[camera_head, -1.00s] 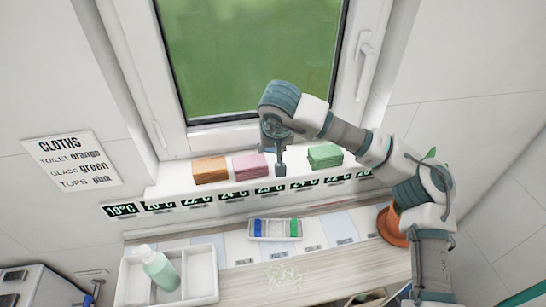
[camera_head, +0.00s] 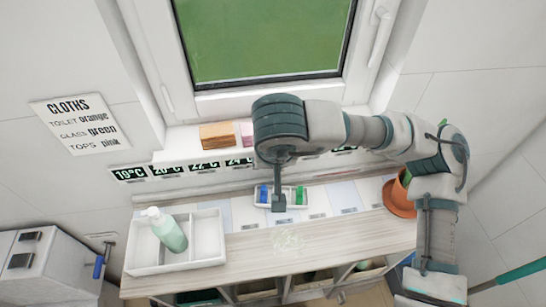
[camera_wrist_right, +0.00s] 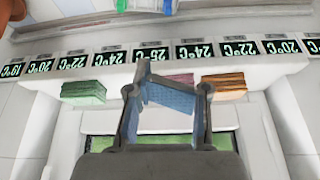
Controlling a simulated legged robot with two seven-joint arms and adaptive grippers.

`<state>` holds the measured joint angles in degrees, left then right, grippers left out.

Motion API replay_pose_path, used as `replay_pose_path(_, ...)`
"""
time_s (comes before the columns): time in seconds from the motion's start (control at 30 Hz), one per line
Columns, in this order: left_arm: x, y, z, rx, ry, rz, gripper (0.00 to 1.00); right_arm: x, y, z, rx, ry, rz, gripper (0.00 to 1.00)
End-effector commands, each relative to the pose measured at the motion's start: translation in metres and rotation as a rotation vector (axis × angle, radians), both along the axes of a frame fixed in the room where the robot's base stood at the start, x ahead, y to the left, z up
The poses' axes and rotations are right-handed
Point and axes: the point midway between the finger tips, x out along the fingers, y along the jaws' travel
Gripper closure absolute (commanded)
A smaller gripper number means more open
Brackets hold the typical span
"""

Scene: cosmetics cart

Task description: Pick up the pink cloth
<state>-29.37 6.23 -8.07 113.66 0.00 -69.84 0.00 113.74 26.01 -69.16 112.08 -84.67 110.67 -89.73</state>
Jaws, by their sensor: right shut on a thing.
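The pink cloth (camera_head: 246,133) is a folded stack on the window sill, to the right of the orange cloth (camera_head: 216,135). My right wrist hides part of it in the head view. In the right wrist view the pink cloth (camera_wrist_right: 181,78) shows beyond the fingers, partly covered. My right gripper (camera_head: 279,201) points down in front of the sill, above the small caddy, apart from the pink cloth. In the right wrist view a blue cloth (camera_wrist_right: 170,96) lies between the fingers, which are shut on it. My left gripper is not in view.
The green cloth (camera_wrist_right: 83,91) is on the sill. The small caddy (camera_head: 299,206) holds blue and green items. A white tray (camera_head: 207,239) with a pump bottle (camera_head: 168,232) stands left; a terracotta pot (camera_head: 397,197) stands right. The wooden counter front (camera_head: 330,239) is mostly clear.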

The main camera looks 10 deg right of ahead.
Motion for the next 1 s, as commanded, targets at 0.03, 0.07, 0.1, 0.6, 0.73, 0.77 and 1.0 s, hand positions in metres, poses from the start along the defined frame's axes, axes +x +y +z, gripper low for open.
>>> replay_pose_path(0.03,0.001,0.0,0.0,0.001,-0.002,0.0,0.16,0.0,0.0,0.0,0.0,0.0,0.0,1.0)
replay_pose_path(0.07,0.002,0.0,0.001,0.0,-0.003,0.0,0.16,0.0,0.0,0.0,0.0,0.0,0.0,1.0)
replay_pose_path(0.1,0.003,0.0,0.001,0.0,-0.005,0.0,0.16,0.0,0.0,0.0,0.0,0.0,0.0,0.73)
replay_pose_path(0.6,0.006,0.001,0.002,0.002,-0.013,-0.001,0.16,0.0,0.0,0.0,0.0,0.0,0.001,0.2)
replay_pose_path(0.73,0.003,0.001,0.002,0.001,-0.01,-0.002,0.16,-0.002,0.001,0.008,0.002,-0.001,0.001,0.2)
replay_pose_path(0.77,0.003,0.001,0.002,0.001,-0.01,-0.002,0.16,-0.004,0.001,0.011,0.002,-0.001,0.001,0.2)
replay_pose_path(1.0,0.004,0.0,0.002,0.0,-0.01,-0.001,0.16,-0.023,0.003,0.059,0.002,-0.004,0.002,0.2)
